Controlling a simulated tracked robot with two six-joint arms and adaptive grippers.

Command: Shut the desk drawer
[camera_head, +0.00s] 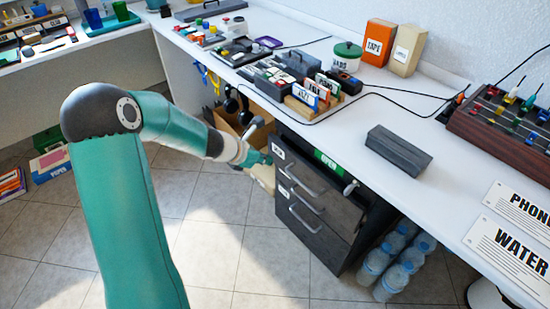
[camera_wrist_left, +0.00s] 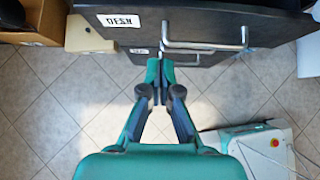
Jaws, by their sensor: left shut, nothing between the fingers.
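A dark drawer cabinet (camera_head: 322,228) stands under the white desk, with several drawer fronts and metal handles. Its top drawer (camera_head: 318,190) stands out from the cabinet, and a green sign (camera_head: 331,161) shows behind its front. In the left wrist view the drawer front with the DESK label (camera_wrist_left: 119,20) and its handle (camera_wrist_left: 205,46) lie just ahead of my fingers. My left gripper (camera_head: 264,174) is shut and empty, at the left side of the drawer front; it also shows in the wrist view (camera_wrist_left: 160,68). I cannot tell whether it touches. My right gripper is out of view.
Water bottles (camera_head: 392,268) stand on the floor right of the cabinet. A cardboard box (camera_head: 236,122) stands under the desk to its left. The desk top (camera_head: 345,118) holds a grey block (camera_head: 398,150), trays and a cable. The tiled floor before the cabinet is clear.

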